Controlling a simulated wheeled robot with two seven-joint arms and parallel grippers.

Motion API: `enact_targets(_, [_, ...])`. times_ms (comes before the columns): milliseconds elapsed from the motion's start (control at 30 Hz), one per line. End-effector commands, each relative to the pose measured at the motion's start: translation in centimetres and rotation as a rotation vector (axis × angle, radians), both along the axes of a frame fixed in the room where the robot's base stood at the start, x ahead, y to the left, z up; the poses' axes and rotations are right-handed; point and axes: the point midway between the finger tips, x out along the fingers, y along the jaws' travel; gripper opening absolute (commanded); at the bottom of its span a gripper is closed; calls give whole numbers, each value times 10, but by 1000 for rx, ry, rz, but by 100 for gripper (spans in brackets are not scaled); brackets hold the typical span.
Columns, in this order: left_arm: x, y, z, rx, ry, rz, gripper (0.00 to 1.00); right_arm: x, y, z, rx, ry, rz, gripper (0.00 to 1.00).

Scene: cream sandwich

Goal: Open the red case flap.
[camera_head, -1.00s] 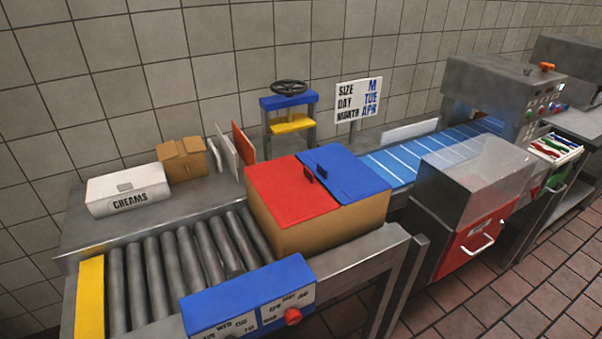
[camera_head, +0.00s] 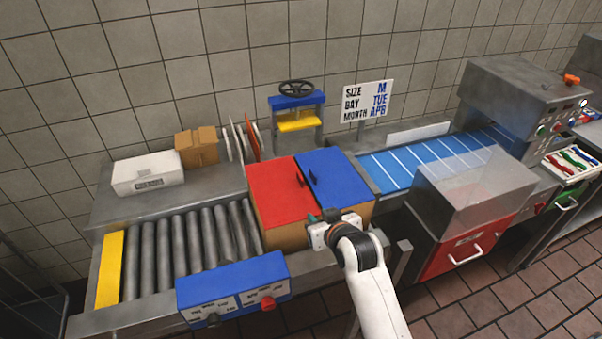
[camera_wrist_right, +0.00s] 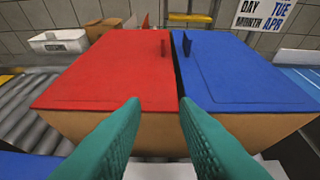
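The red flap (camera_head: 279,197) lies shut on the left half of the cardboard case (camera_head: 285,236). Its small dark red handle (camera_head: 300,181) stands near the seam with the blue flap (camera_head: 336,178), which is also shut. My right gripper (camera_head: 319,220) is at the case's front edge, near the seam. In the right wrist view, its green fingers (camera_wrist_right: 158,125) are spread apart with nothing between them. They point toward the case, with the red flap (camera_wrist_right: 105,75) and its handle (camera_wrist_right: 163,48) ahead. My left gripper is not in view.
The roller conveyor (camera_head: 190,247) is left of the case, with a blue control box (camera_head: 232,287) in front. A blue striped belt (camera_head: 395,168) and a red-fronted machine (camera_head: 465,247) are to the right.

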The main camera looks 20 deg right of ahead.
Motion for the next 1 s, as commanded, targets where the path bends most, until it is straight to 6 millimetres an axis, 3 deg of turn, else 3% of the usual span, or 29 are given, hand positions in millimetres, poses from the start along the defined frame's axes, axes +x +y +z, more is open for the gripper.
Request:
enact_targets(33, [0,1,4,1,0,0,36,11,-1,21,7,-46,-7,27])
enact_targets(100, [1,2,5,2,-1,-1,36,20,-1,37,13,-89,-13,27])
enact_targets(233, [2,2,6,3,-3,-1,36,31,-2,47,15,-123,-18,27])
enact_targets(367, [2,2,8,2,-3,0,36,43,-2,42,15,-122,-18,27])
enact_targets(800, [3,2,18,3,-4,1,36,111,1,14,16,-120,-18,27])
enact_targets(1000, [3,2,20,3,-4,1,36,130,2,4,15,-121,-18,27])
